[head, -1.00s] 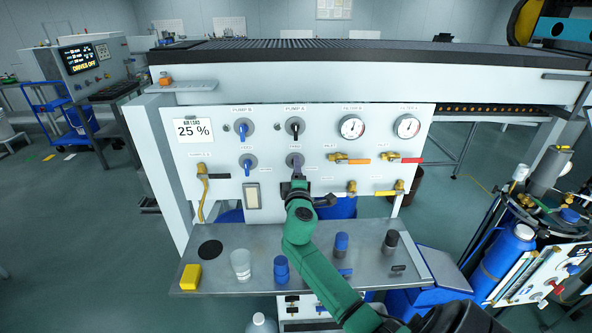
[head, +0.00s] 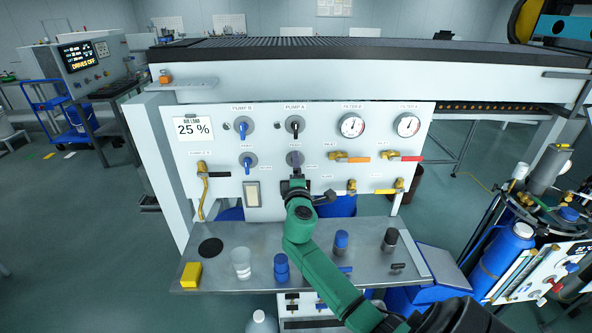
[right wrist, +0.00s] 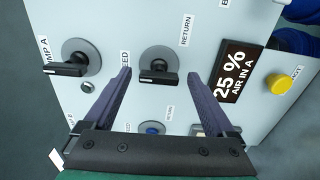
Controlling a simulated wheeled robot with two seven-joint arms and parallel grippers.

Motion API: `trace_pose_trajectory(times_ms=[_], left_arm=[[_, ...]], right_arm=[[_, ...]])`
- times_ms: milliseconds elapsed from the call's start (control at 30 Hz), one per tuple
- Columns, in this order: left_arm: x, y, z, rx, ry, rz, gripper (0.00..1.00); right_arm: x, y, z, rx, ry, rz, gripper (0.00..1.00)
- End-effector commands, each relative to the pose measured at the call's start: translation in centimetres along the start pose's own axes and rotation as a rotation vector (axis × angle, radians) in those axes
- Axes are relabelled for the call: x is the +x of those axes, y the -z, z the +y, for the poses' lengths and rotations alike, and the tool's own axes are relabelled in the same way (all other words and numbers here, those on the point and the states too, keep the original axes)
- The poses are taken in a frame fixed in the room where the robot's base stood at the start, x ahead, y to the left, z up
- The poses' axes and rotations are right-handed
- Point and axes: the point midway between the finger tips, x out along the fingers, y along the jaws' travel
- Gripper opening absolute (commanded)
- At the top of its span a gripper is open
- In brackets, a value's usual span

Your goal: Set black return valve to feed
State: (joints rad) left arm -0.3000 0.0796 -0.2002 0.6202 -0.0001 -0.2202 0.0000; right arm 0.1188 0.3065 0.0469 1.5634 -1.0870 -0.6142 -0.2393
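The black return valve (right wrist: 158,76) shows in the right wrist view as a black bar handle on a grey round base. A FEED label is on its left and a RETURN label on its upper right. The bar lies sideways in that view; which label it points to I cannot tell for sure. My right gripper (right wrist: 158,88) is open, one purple finger on each side of the handle, with visible gaps. In the head view my right gripper (head: 295,170) is at the panel below the PUMP A knob and largely hides the valve. My left gripper is not in view.
The PUMP A knob (head: 294,127), PUMP B knob (head: 241,127) and a blue valve (head: 247,162) are close by on the white panel. Gauges and inlet valves are to the right. A shelf (head: 220,275) below holds cups and a yellow block (head: 190,275).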

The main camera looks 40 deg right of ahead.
Motion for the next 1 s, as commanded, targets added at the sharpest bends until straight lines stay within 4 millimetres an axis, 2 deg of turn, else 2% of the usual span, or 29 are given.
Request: trace_pose_trajectory(times_ms=[167,267,367,600,700,833,1000], left_arm=[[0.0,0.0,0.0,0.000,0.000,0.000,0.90],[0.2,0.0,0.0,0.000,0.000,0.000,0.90],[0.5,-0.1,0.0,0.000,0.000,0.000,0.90],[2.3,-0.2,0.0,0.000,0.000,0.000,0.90],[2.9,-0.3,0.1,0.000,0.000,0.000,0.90],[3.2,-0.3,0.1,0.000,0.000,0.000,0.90],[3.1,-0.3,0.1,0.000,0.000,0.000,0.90]], right_arm=[[-0.2,0.0,0.0,0.002,-0.001,0.000,0.90],[-1.1,0.1,-0.1,0.003,-0.001,0.001,0.90],[-3.0,0.0,-0.2,0.003,0.000,0.002,0.90],[-10.1,0.0,-0.6,0.003,0.003,0.002,0.90],[-12.4,0.0,-0.5,0.003,0.003,0.000,0.90],[-14.2,0.0,-0.2,0.002,0.001,0.000,0.90],[-14.6,0.0,0.0,0.000,-0.001,-0.001,0.90]])
